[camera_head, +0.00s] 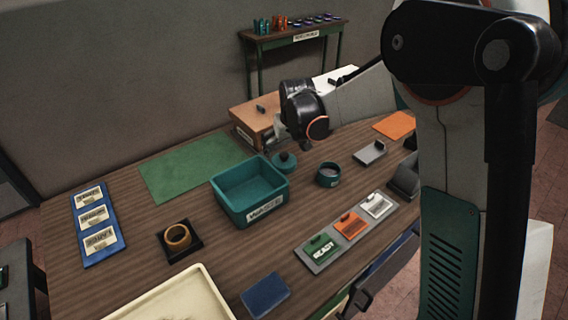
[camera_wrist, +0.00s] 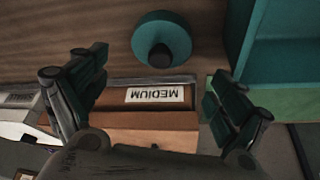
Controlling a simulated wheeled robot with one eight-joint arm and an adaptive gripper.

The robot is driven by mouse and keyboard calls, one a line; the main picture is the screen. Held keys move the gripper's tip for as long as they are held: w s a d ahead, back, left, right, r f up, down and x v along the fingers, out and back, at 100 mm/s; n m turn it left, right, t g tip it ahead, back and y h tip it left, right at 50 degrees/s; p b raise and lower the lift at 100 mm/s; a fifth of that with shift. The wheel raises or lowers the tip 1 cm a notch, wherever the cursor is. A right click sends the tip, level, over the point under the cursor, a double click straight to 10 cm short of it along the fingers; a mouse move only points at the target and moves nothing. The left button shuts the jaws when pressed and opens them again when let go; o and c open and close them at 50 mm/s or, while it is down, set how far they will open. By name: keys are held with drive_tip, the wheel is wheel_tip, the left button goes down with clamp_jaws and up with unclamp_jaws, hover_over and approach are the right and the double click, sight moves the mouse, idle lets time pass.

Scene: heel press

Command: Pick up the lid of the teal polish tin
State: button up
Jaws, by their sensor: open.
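The teal lid (camera_head: 284,162), round with a dark knob, lies on the wooden table just right of the teal bin's back corner. It also shows in the wrist view (camera_wrist: 150,22), top centre, beyond my fingertips. The teal polish tin (camera_head: 328,181) stands apart to the right of the lid, uncovered, with a dark inside. My gripper (camera_head: 293,141) is above and near the lid, partly hidden by my wrist in the head view. In the wrist view its fingers (camera_wrist: 157,75) are spread wide with nothing between them.
The teal bin (camera_head: 267,211) stands close to the lid. A brown box labelled MEDIUM (camera_wrist: 150,119) is behind it, under my fingers in the wrist view. A green mat (camera_head: 185,166) lies left, and a grey card tray (camera_head: 318,262) in front. Bare wood surrounds the tin.

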sight(284, 154)
drive_tip(key=shift+b+x, duration=1.15)
drive_tip(key=shift+x, duration=1.85)
drive_tip(key=shift+s, duration=0.1)
drive_tip(key=shift+c, duration=0.6)
drive_tip(key=c, duration=0.7)
